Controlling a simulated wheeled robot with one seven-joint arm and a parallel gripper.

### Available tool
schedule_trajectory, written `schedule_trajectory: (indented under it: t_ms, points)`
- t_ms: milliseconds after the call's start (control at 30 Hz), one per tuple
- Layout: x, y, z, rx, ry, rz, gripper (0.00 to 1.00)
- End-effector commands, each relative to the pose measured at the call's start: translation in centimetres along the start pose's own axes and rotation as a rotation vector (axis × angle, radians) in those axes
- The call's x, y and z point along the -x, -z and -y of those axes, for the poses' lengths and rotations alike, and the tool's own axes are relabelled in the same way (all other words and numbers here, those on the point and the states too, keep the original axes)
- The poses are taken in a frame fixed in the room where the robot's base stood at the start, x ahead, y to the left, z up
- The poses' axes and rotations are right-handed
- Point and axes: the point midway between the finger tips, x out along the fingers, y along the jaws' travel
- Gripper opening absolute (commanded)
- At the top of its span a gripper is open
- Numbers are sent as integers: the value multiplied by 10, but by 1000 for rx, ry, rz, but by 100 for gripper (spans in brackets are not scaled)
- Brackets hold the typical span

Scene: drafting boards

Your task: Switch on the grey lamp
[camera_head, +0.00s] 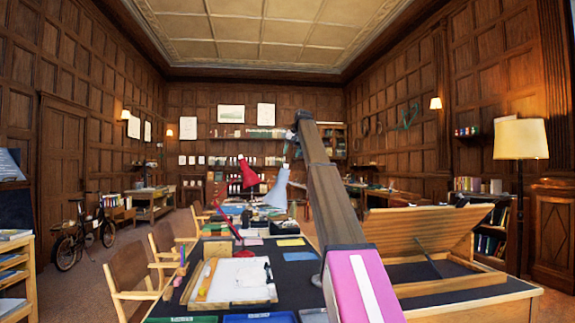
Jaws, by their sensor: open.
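The grey lamp (277,190) has a pale grey, cone-shaped shade above the dark desk, near the middle of the view. Its base and switch cannot be made out, and I see no clear glow from it. A red lamp (249,176) stands just left of it, with a red stem lower left. My arm rises from the bottom of the view, right of the grey lamp. My gripper (291,143) is at its far upper end, small and dark, and appears above the grey shade in the picture. It is open, and I see nothing held. Its depth from the lamp is unclear.
The desk (297,274) carries a wooden tray (205,304) with white items at the front left. A tilted wooden drafting board (430,237) stands right of my arm. Wooden chairs (130,275) line the left side. A lit floor lamp (520,139) is far right.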

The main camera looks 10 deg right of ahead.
Motion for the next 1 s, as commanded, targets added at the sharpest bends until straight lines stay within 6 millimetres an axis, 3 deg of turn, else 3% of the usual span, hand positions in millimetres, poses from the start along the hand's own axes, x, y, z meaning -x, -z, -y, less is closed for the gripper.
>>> schedule_trajectory:
  t_ms: [100, 300, 667, 733, 833, 1000]
  points:
    - [-24, -1, 0, 0, 0, 1, 51]
    - [-54, 0, 0, 0, 0, 0, 51]
    - [-63, 0, 0, 0, 0, 0, 51]
    - [-63, 0, 0, 0, 0, 0, 35]
    - [-63, 0, 0, 0, 0, 0, 2]
    - [-63, 0, 0, -1, -1, 0, 1]
